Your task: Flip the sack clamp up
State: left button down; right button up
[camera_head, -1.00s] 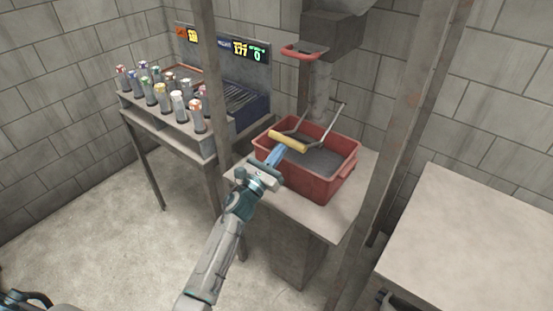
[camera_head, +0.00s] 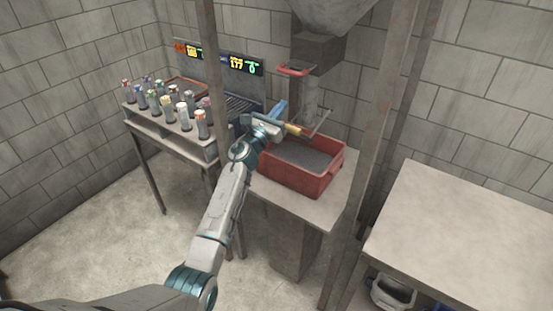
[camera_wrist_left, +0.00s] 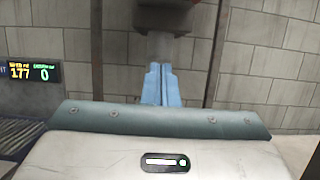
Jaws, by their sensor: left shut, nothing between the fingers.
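The sack clamp is a metal bail with a yellow handle bar (camera_head: 294,130) at the hopper spout (camera_head: 311,92). Its bail arm (camera_head: 320,122) slopes from the spout, above the red tub. My left gripper (camera_head: 281,103) is shut and empty, with its blue fingers pointing up beside the left end of the handle. My wrist hides part of the bar, and I cannot tell whether they touch. In the left wrist view the blue fingers (camera_wrist_left: 157,82) are together in front of the spout, and the handle is not visible. My right gripper is not in view.
The red tub (camera_head: 325,182) of grey material stands below the spout on a small table. A red handle (camera_head: 295,69) sits higher on the hopper. Steel posts (camera_head: 372,150) flank the table. A rack of several tubes (camera_head: 168,108) is left; a bare table (camera_head: 460,230) is right.

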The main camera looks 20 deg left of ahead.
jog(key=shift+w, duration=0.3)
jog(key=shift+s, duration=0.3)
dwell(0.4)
